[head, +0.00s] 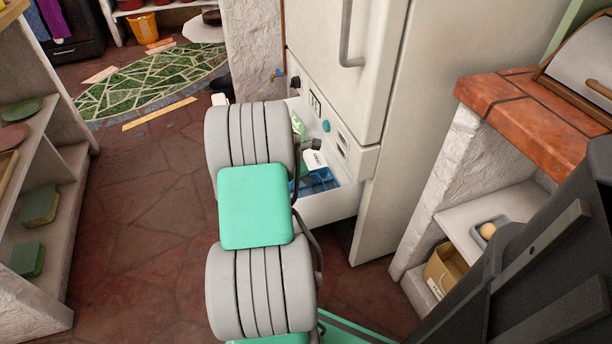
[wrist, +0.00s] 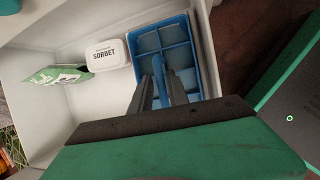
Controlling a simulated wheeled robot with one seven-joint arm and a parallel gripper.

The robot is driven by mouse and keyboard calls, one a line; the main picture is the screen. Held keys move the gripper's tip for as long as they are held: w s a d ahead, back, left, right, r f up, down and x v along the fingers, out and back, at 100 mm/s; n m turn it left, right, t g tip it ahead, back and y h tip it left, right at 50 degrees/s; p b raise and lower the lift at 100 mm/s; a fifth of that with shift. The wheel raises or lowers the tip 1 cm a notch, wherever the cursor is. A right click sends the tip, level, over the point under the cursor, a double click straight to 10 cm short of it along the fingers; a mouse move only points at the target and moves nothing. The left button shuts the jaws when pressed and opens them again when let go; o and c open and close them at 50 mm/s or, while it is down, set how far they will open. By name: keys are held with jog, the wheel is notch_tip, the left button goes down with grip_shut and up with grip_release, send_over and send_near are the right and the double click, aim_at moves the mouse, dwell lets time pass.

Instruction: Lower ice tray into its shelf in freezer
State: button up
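The blue ice tray (wrist: 176,38), with several square compartments, is at the right side of the open white freezer drawer (wrist: 100,22) in the wrist view. My gripper (wrist: 160,82) is over the tray, with its two dark fingers on either side of a raised blue strip of it. The fingers look closed on that strip. The tray lies roughly level, close to the drawer's right wall; I cannot tell whether it rests on the drawer floor.
A white sorbet tub (wrist: 107,55) stands just left of the tray. A green bag (wrist: 58,75) lies farther left in the drawer. The drawer floor below the tub is clear. The fridge (head: 345,95) rises behind the drawer, and a brick-topped counter (head: 530,110) stands to the right.

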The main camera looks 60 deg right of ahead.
jog(key=shift+o, duration=1.4)
jog(key=w+a+r+m+t+p, duration=0.1)
jog(key=w+a+r+p, duration=0.4)
jog(key=a+r, duration=0.3)
jog(key=w+a+r+m+t+y+p, duration=0.1)
jog(key=w+a+r+p, duration=0.35)
jog(key=a+r, duration=0.4)
jog(key=w+a+r+m+t+p, duration=0.1)
jog(key=w+a+r+p, duration=0.45)
jog(key=r, duration=0.55)
jog(key=s+a+r+m+y+p, duration=0.1)
jog(key=a+r+p, duration=0.3)
jog(key=a, duration=0.5)
jog(key=s+a+r+m+t+y+p, duration=0.1)
jog(key=s+a+r+m+p, duration=0.1)
jog(key=a+r+p, duration=0.3)
jog(key=s+a+r+m+t+y+p, duration=0.1)
jog(key=a+r+p, duration=0.3)
jog(key=a, duration=0.9)
notch_tip(320, 180, up, 3)
jog(key=shift+s+a+r+m+y, duration=0.2)
jog(key=shift+s+a+m+y, duration=0.1)
jog(key=shift+s+m, duration=0.3)
